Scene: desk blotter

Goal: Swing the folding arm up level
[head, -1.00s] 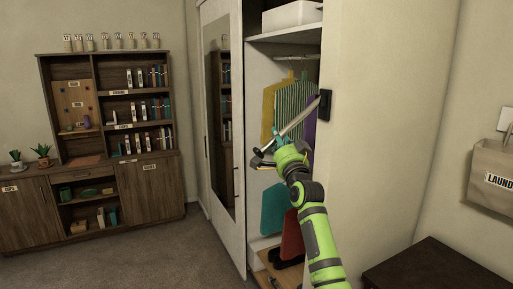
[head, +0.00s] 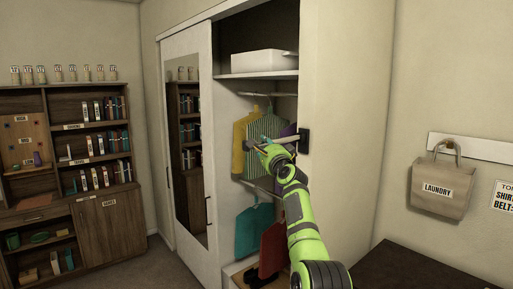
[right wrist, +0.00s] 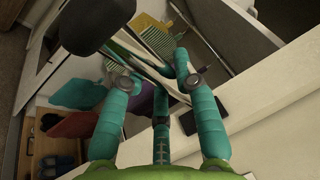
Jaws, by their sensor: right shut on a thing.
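The folding arm (head: 289,140) is a pale bar on a black bracket (head: 304,139) at the front edge of the wardrobe's right side panel. It reaches left from the bracket and looks close to level. My right gripper (head: 268,152) is at its outer part and is shut on it, hiding some of it. In the right wrist view the teal fingers of my right gripper (right wrist: 160,80) close around the pale folding arm (right wrist: 147,62). The bracket (right wrist: 208,115) shows dark beyond the right finger. My left gripper is not in view.
Hanging clothes (head: 255,130) are just behind the folding arm in the open wardrobe. A white box (head: 263,63) sits on the shelf above. A mirrored sliding door (head: 187,150) stands to the left. A laundry bag (head: 438,185) hangs on the right wall.

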